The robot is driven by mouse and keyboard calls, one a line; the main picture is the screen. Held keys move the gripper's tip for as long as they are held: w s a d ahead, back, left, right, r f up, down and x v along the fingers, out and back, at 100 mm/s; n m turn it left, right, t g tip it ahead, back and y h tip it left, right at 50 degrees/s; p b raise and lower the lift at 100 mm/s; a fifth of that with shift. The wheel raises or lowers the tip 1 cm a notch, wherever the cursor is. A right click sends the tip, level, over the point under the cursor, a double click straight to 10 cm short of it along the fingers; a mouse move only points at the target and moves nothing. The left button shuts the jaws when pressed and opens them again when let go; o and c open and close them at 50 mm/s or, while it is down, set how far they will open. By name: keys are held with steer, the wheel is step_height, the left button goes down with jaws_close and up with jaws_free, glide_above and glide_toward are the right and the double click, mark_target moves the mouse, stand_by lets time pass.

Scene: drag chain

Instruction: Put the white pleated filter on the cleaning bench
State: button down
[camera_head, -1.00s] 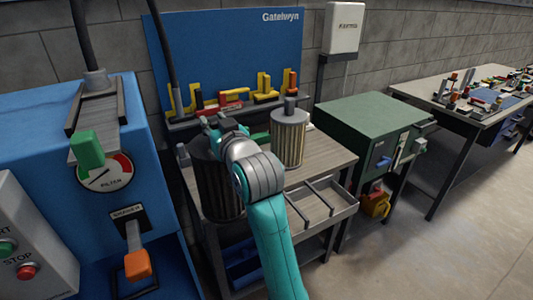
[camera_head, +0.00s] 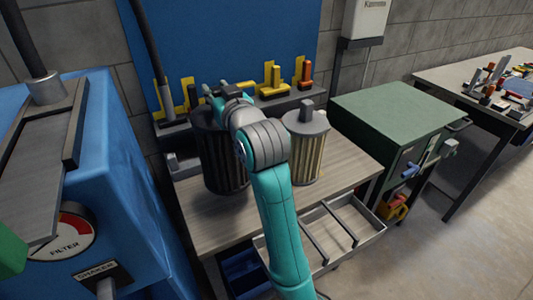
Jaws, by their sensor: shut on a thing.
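A pale cream pleated filter (camera_head: 311,160) with a grey top cap and knob stands upright on the wood-topped bench (camera_head: 345,158). A dark pleated filter (camera_head: 212,160) is upright to its left, over the same bench top. My gripper (camera_head: 222,92) is at the top of the dark filter and shut on it. My wrist hides the fingers' contact and part of the dark filter's right side. I cannot tell whether the dark filter's base touches the bench top. The two filters are apart, with my wrist in front of the gap.
A blue machine (camera_head: 125,165) with a filter gauge stands close on the left. A rack of yellow and red tools (camera_head: 270,82) runs along the back. A green cabinet (camera_head: 395,105) is at the right. An open tray (camera_head: 335,238) juts out at the bench front.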

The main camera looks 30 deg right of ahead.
step_height(320, 180, down, 10)
steer(key=shift+r, duration=0.15)
stand_by(0.4)
steer(key=c, duration=0.8)
jaws_free()
glide_toward(224, 138)
steer(key=w, duration=0.1)
steer(key=w+d+f, duration=0.1)
steer(key=w, duration=0.2)
steer(key=shift+w+d+f, duration=0.25)
steer(key=shift+w+d, duration=0.05)
steer(key=shift+d, duration=0.1)
